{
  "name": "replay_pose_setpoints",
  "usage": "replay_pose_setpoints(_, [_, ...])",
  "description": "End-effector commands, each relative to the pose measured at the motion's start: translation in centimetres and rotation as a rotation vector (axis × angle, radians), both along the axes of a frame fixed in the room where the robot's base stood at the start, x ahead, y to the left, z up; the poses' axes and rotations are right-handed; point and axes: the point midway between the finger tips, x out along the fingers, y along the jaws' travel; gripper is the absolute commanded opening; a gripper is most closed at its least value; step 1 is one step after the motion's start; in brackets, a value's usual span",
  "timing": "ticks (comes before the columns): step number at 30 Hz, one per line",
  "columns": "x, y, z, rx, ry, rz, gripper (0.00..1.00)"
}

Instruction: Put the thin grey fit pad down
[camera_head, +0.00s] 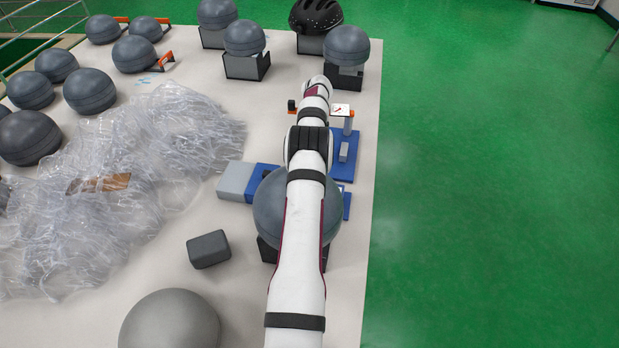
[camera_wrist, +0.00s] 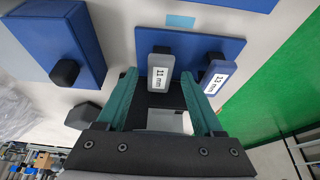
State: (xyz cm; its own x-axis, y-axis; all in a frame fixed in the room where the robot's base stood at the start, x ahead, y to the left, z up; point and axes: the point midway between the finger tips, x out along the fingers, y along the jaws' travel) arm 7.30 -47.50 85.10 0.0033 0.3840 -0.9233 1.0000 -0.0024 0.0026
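A thin light grey pad (camera_wrist: 159,73) labelled "11 mm", with a dark end, shows in the wrist view in front of a blue plate (camera_wrist: 208,45). A bluer pad (camera_wrist: 215,78) labelled "12 mm" is to its right, by the right finger. My gripper (camera_wrist: 157,71) has its two green fingers spread, one on each side of the grey pad in the picture. A gap shows between the pad and each finger. I cannot tell how deep the pad is between them. In the head view my arm hides the gripper.
A blue box (camera_wrist: 55,40) with a dark knob is at upper left in the wrist view. In the head view, a large grey ball (camera_head: 268,205) sits under my arm, with clear plastic wrap (camera_head: 130,170) to the left. The table's right edge borders green floor (camera_head: 490,180).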

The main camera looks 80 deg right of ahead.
Motion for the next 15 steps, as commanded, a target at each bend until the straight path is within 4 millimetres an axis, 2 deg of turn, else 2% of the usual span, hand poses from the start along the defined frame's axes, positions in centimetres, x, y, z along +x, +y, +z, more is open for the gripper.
replay_pose_setpoints(7, [0.0,-0.2,0.5,-0.002,0.0,0.001,0.68])
replay_pose_setpoints(15, [-0.1,-1.4,3.4,-0.002,0.001,0.002,0.68])
